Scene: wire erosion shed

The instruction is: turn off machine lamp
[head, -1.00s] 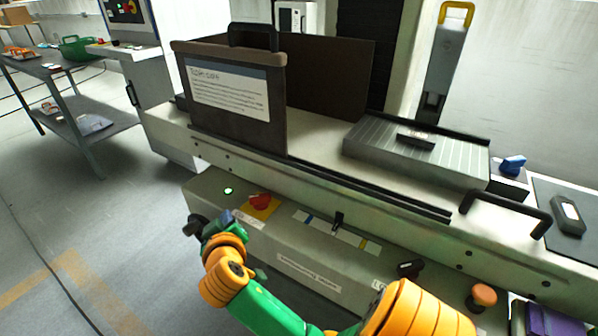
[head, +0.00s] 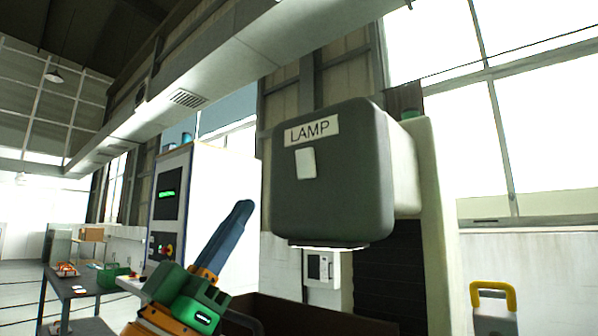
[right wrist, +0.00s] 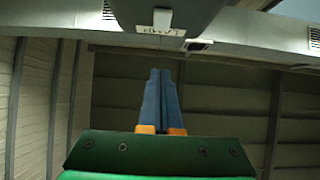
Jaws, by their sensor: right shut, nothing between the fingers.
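The machine lamp housing (head: 335,205) is a dark grey rounded box in the head view, right of centre. It carries a label reading LAMP (head: 312,132) and a small white switch plate (head: 306,163) below it. A pale strip shows along its underside; I cannot tell whether it is lit. My right gripper (head: 243,206) points up, left of the housing and lower than the switch, apart from it in the picture. Its blue fingers are shut and empty, also in the right wrist view (right wrist: 160,73). My left gripper is not in view.
A white control cabinet (head: 215,190) stands behind my right gripper. A pale column (head: 430,215) is beside the lamp housing. A yellow handle (head: 492,291) is at the lower right. A table (head: 75,282) with small items is at the far left.

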